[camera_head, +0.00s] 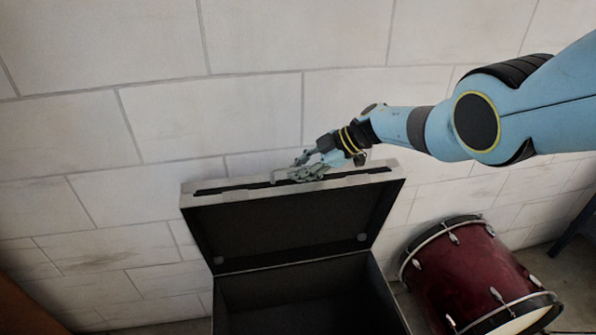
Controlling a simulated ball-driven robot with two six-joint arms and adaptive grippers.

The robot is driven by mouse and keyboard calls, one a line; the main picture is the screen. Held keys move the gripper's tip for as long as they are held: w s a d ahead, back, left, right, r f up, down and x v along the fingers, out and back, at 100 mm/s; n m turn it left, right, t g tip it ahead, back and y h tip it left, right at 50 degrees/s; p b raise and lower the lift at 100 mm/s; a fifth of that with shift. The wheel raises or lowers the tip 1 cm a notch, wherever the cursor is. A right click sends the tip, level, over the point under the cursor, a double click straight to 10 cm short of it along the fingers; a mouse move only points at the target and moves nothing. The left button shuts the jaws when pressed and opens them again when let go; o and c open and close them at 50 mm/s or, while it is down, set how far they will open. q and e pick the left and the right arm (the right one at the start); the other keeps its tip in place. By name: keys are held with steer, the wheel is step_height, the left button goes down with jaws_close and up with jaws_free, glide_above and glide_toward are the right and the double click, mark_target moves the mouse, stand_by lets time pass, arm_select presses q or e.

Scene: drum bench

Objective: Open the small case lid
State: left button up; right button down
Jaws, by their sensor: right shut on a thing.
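The small case (287,263) stands in the lower middle of the head view with its lid raised. The lid (300,224) stands up at the back, its dark inner face towards me. The dark inside of the case (310,300) shows below the hinge line, and its lower part is cut off by the picture edge. My right gripper (296,171) comes in from the right and is shut on the lid at its top edge, near the middle. My left gripper is not in view.
A dark red drum (465,272) lies on the floor right of the case. A pale block wall (150,140) rises behind. A brown edge (25,305) shows at the lower left, and a dark blue leg (575,225) at the right. Left of the case looks clear.

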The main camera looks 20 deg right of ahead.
steer(key=shift+r, duration=0.1)
steer(key=c, duration=1.4)
jaws_free()
steer(key=shift+s, duration=0.1)
steer(key=shift+s+d+r, duration=0.15)
steer(key=shift+d+r, duration=0.05)
steer(key=shift+d, duration=0.2)
steer(key=v, duration=1.1)
steer(key=shift+s+r, duration=0.1)
